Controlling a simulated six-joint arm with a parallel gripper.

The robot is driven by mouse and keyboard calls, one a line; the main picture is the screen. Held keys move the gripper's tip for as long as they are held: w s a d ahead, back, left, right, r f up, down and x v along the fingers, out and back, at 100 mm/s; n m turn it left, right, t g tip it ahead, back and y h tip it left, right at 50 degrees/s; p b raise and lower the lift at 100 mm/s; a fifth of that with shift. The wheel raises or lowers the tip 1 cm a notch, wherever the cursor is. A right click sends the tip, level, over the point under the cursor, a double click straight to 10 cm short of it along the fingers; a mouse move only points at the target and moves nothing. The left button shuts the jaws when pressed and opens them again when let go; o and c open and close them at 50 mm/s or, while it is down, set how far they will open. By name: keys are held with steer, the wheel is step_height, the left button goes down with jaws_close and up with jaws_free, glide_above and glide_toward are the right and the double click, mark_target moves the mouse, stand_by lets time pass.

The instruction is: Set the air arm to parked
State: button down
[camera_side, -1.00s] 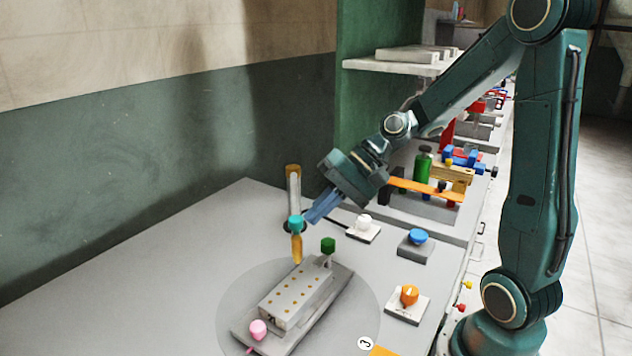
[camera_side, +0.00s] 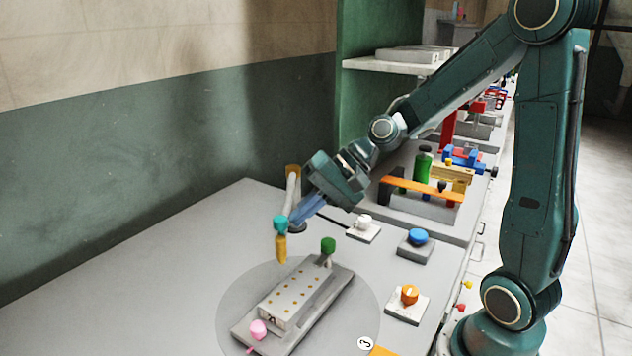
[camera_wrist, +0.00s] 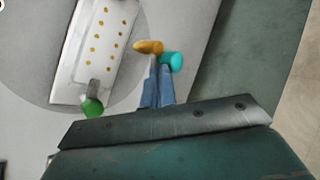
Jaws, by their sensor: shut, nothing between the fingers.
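The air arm is a pale bar (camera_side: 289,194) with an orange-brown cap at its far end. Its near end carries a teal knob (camera_side: 280,223) with an amber nozzle (camera_side: 280,249) hanging below. My gripper (camera_side: 294,222) is shut and empty, its blue fingers close to the right side of the teal knob. In the wrist view the fingertips (camera_wrist: 158,72) sit right by the teal knob (camera_wrist: 172,61) and the amber nozzle (camera_wrist: 148,47). They seem to touch the air arm, but exact contact is hard to tell. The nozzle hangs left of the grey press block.
The grey block (camera_side: 294,290) with amber dots has a green knob (camera_side: 328,245) and a pink knob (camera_side: 258,329). White (camera_side: 365,222), blue (camera_side: 418,237) and orange (camera_side: 409,294) knobs stand to the right. The table's left part is clear.

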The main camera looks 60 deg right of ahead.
steer(key=w+a+m, duration=0.1)
steer(key=w+a, duration=0.2)
steer(key=w, duration=0.4)
steer(key=w+a+m+t+h, duration=0.1)
steer(key=w+a, duration=0.2)
steer(key=w, duration=0.4)
steer(key=shift+w+a, duration=0.2)
steer(key=shift+w, duration=0.15)
steer(key=shift+s+d, duration=0.1)
steer(key=shift+s, duration=0.05)
steer(key=shift+s+d+r, duration=0.4)
steer(key=shift+s+r, duration=0.75)
steer(key=shift+s, duration=0.75)
steer(key=shift+s+d+r, duration=0.45)
steer(key=shift+s+r, duration=0.65)
steer(key=shift+s, duration=0.8)
steer(key=shift+s+d+r, duration=0.4)
steer(key=shift+s+r, duration=0.75)
steer(key=shift+s, duration=0.75)
